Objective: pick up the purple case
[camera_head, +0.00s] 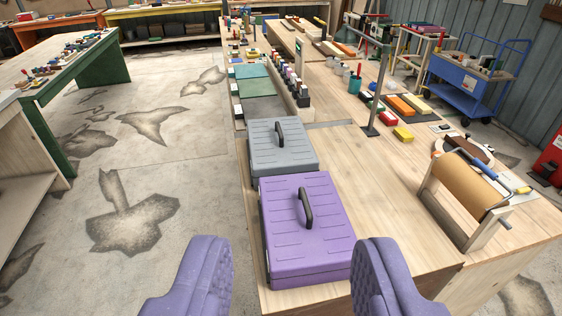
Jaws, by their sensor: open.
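The purple case (290,248) lies flat at the near end of the wooden workbench, close to its left edge. A dark arched handle (306,208) stands up from its lid. My gripper (288,285) shows at the bottom of the view as two purple padded fingers, one at each side. The fingers are wide apart with nothing between them. They are nearer to the camera than the case, which appears beyond and between them. The case's underside is hidden.
A grey case (270,155) lies directly behind the purple one. A brown paper roll on a stand (468,196) is at the right of the workbench (400,255). A metal post (380,85) rises behind. Bare bench lies right of the purple case; open floor (190,170) is left.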

